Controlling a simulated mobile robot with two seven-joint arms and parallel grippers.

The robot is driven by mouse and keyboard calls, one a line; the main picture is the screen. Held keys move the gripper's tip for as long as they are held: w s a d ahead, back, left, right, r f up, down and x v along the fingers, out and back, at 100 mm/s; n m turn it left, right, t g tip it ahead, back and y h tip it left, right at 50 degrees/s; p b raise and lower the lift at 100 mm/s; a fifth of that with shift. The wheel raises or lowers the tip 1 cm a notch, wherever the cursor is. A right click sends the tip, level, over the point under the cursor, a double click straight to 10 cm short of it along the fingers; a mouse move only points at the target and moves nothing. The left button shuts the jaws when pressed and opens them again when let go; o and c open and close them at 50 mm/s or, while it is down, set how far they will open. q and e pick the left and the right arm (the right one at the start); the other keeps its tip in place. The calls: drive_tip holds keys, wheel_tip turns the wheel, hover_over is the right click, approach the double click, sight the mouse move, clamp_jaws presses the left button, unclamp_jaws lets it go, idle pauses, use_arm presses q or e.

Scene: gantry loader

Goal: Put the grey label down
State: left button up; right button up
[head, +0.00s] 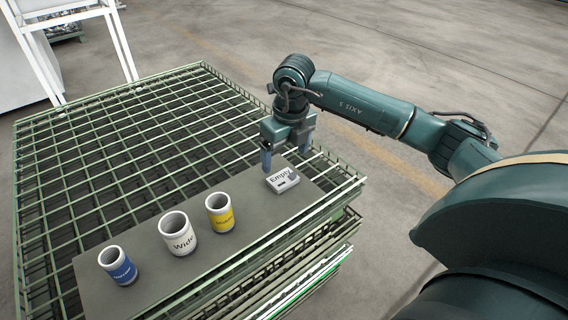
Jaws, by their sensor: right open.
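The grey label (283,182), a small pale block reading "Empty", appears to lie on the right end of a dark grey board (150,241). My right gripper (286,157) is open, its fingers pointing down just behind and above the label. It holds nothing that I can see. Whether a fingertip still touches the label I cannot tell. My left gripper is out of view.
On the same board stand a yellow-banded cup (220,214), a white cup marked "Wide" (178,236) and a blue-banded cup (118,266). The board rests on a stack of green wire grids (120,140). The grid behind the board is clear.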

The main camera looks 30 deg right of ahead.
drive_tip(key=r, duration=0.5)
drive_tip(key=shift+s+r+p, duration=0.1)
drive_tip(key=shift+s+p, duration=0.25)
